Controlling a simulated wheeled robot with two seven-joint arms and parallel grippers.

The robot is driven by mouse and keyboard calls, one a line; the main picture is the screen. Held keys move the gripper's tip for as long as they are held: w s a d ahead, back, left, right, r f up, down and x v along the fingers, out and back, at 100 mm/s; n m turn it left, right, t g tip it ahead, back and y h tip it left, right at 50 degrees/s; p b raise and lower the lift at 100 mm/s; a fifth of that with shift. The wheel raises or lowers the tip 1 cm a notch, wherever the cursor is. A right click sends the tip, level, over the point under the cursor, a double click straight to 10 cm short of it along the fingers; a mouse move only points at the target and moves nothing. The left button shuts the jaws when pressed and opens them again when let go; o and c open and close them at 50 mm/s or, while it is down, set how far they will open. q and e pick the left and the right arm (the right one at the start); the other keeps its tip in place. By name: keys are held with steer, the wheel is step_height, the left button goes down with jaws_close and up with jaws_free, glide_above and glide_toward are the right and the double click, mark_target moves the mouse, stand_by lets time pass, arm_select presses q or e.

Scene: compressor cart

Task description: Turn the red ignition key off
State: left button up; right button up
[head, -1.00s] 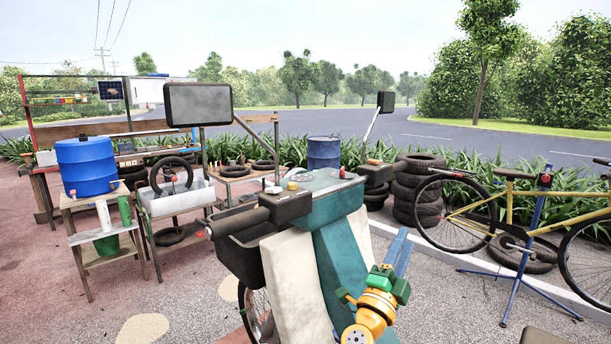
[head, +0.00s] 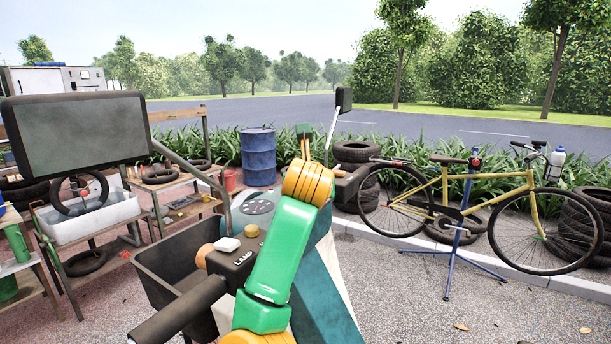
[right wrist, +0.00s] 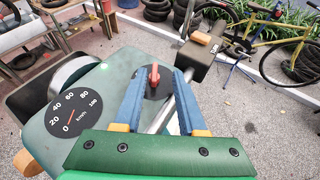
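The red ignition key (right wrist: 154,76) stands on a dark round plate (right wrist: 158,86) on the green dashboard (right wrist: 115,72) in the right wrist view. Its grip runs roughly up and down in that picture. My right gripper (right wrist: 157,80) is open, with one blue finger on each side of the key. I see gaps between the fingers and the key; how high the fingertips are above the panel is hard to tell. In the head view my right arm covers the key. My left gripper is in neither view.
A speedometer (right wrist: 68,118) is left of the key. In the head view, a mirror (head: 75,133) stands at left and a handlebar grip (head: 178,312) at lower left. A yellow bicycle (head: 445,195), a blue drum (head: 258,157) and stacked tyres stand beyond the scooter.

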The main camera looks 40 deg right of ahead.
steer(key=shift+w+d+f, duration=0.2)
steer(key=shift+w, duration=0.3)
steer(key=shift+w+a+f, duration=0.1)
steer(key=shift+w+f, duration=0.05)
steer(key=shift+w, duration=0.2)
steer(key=shift+s, duration=0.25)
jaws_close()
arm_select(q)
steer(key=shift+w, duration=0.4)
